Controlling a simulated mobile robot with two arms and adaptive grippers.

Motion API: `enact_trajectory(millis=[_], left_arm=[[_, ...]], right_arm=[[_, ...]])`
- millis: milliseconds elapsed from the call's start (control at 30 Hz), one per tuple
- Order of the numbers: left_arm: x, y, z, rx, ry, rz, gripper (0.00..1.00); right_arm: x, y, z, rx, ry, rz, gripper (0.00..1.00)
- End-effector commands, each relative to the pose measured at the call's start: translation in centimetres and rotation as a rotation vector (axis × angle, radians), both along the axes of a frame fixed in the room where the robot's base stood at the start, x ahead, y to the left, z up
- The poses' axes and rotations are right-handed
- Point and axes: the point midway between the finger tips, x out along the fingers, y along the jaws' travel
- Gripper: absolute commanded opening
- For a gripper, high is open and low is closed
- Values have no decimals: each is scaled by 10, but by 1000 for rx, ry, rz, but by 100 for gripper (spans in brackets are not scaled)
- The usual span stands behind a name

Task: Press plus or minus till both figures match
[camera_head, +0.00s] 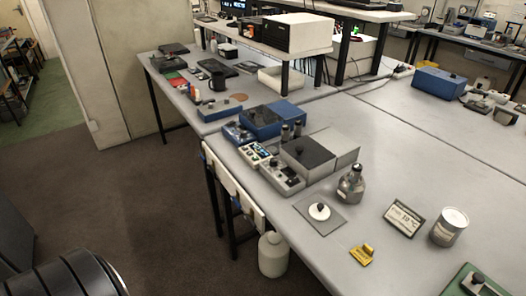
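A small display card (405,217) stands tilted on the grey bench. It shows a figure that looks like 10, but the small text is unreadable. I cannot make out plus or minus buttons or a second figure. Neither of my grippers is in view.
A white disc with a black knob on a grey plate (320,212), a yellow piece (362,254) and a grey bottle (351,184) stand near the front. A green device (472,283) is cut off at lower right. Blue boxes (275,119) stand farther back. Bench right of centre is clear.

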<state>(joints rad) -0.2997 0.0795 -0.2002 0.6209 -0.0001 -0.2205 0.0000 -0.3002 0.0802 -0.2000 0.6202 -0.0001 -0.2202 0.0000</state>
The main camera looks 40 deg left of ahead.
Motion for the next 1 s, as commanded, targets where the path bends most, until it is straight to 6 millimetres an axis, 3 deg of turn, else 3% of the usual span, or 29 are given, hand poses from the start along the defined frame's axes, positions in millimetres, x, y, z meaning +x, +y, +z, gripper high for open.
enact_trajectory(millis=[267,700,1000], left_arm=[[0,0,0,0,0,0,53],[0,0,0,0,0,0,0],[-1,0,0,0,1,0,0]], right_arm=[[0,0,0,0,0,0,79],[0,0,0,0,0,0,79],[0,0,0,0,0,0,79]])
